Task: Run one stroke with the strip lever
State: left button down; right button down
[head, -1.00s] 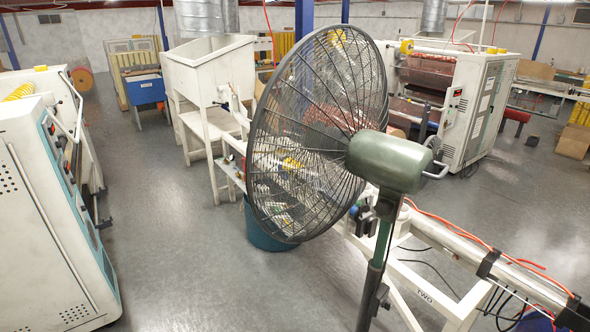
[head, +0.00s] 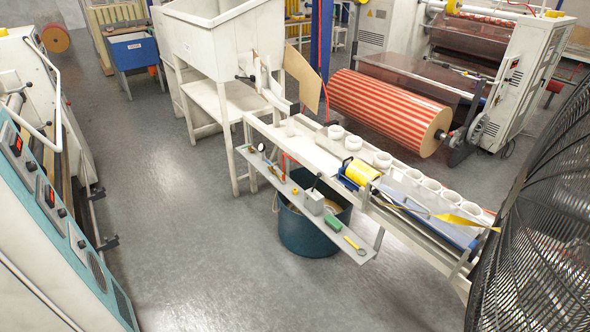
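A long pale bench (head: 290,150) runs from the centre toward the lower right. A yellow tape roll (head: 362,171) sits on it, and a yellow strip (head: 458,219) runs along the bench to the right. Another black-ended lever (head: 247,78) sticks out at the bench's far end, below the hopper. I cannot tell which one is the strip lever. Neither of my grippers is in view.
A black fan cage (head: 540,235) blocks the lower right. A dark teal bin (head: 312,235) stands under the shelf. A white cabinet machine (head: 50,215) fills the left. A white hopper (head: 215,38) stands behind. The grey floor (head: 190,240) between is clear.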

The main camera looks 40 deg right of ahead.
aim_at(319, 175)
jog(key=i+l+z, duration=0.1)
jog(key=i+l, duration=0.3)
jog(key=i+l+z, duration=0.15)
jog(key=i+l, duration=0.15)
jog(key=i, duration=0.25)
